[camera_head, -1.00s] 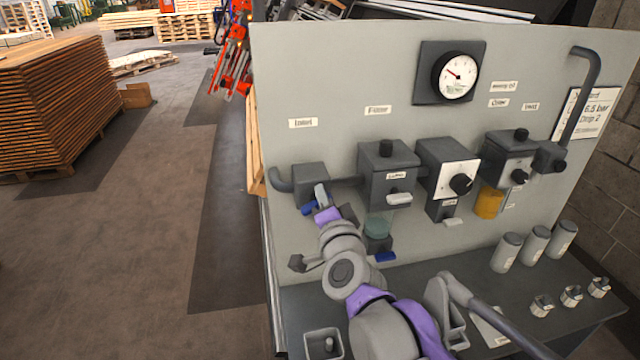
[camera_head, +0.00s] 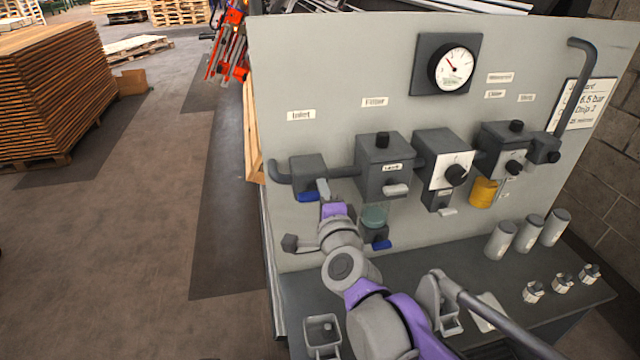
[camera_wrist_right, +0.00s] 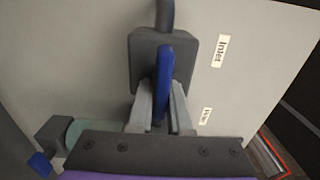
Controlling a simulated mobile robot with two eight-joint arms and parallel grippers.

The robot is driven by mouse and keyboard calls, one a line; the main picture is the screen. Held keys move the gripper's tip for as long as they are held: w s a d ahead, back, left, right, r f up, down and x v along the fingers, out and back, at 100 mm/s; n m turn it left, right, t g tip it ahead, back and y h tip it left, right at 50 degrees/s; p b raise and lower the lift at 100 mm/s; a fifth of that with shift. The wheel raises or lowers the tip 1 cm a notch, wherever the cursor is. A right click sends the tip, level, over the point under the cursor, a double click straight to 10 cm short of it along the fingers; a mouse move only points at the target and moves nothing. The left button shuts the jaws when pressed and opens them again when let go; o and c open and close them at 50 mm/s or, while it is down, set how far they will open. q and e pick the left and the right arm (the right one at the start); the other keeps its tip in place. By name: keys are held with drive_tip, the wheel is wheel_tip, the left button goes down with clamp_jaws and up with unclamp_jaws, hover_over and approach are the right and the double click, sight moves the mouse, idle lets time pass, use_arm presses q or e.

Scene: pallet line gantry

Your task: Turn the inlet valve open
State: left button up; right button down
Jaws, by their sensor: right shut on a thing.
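The inlet valve (camera_head: 308,172) is a dark grey box on the left of the panel, below the "Inlet" label (camera_head: 301,115). Its blue lever handle (camera_head: 308,197) shows at the box's lower front, roughly level. In the right wrist view the blue handle (camera_wrist_right: 165,72) lies over the valve box (camera_wrist_right: 146,62), roughly in line with the pipe (camera_wrist_right: 165,14). My right gripper (camera_head: 324,190) is at the handle. In the wrist view its two fingers (camera_wrist_right: 160,108) stand on either side of the handle's near end, shut on it. My left gripper is not in view.
Right of the valve are a filter unit (camera_head: 386,166), a regulator (camera_head: 440,160) and a pressure gauge (camera_head: 453,68). A lower blue handle (camera_head: 382,244) sits beneath the filter bowl. Grey cylinders (camera_head: 528,233) and an open tray (camera_head: 322,330) stand on the bench.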

drive_tip(key=c, duration=0.9)
unclamp_jaws()
drive_tip(key=shift+o, duration=0.2)
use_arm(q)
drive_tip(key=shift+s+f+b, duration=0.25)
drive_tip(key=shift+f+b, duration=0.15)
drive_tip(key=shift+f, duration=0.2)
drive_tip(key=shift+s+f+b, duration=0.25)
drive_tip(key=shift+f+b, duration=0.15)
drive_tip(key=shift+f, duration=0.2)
use_arm(e)
drive_tip(key=s+d, duration=0.2)
drive_tip(key=s, duration=0.8)
drive_tip(key=shift+s, duration=0.35)
